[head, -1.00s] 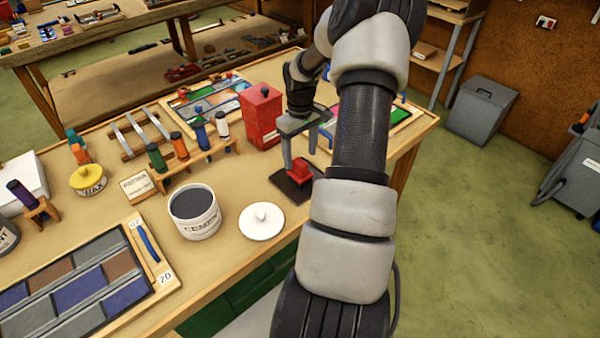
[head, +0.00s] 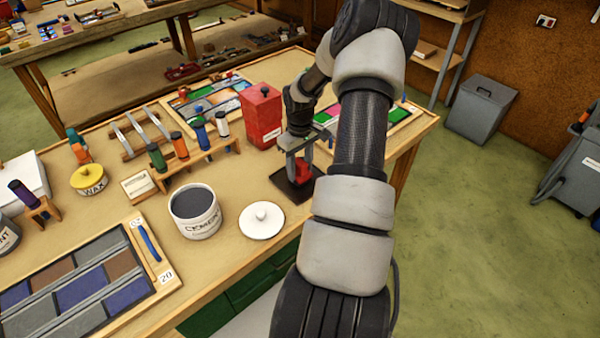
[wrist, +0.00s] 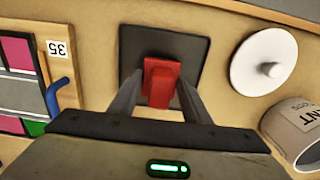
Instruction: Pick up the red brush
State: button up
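The red brush (head: 303,172) stands on a dark square mat (head: 281,182) near the bench's front right. It also shows in the wrist view (wrist: 160,80), over the dark mat (wrist: 190,50). My gripper (head: 305,165) is lowered over the brush, pointing down. The brush's lower part is partly hidden by the fingers in the head view.
A white lid (head: 262,220) and a cement pot (head: 195,212) stand left of the mat. A red box (head: 261,115) is behind it. A panel with colored glass and a blue handle (wrist: 55,95) lies on the other side. The bench's front edge is close.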

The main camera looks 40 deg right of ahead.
jog(key=shift+c, duration=0.9)
jog(key=shift+w+r, duration=0.1)
jog(key=shift+r, duration=0.3)
notch_tip(320, 180, up, 9)
jog(key=shift+r, duration=0.15)
jog(key=o, duration=0.5)
jog(key=shift+c, duration=0.9)
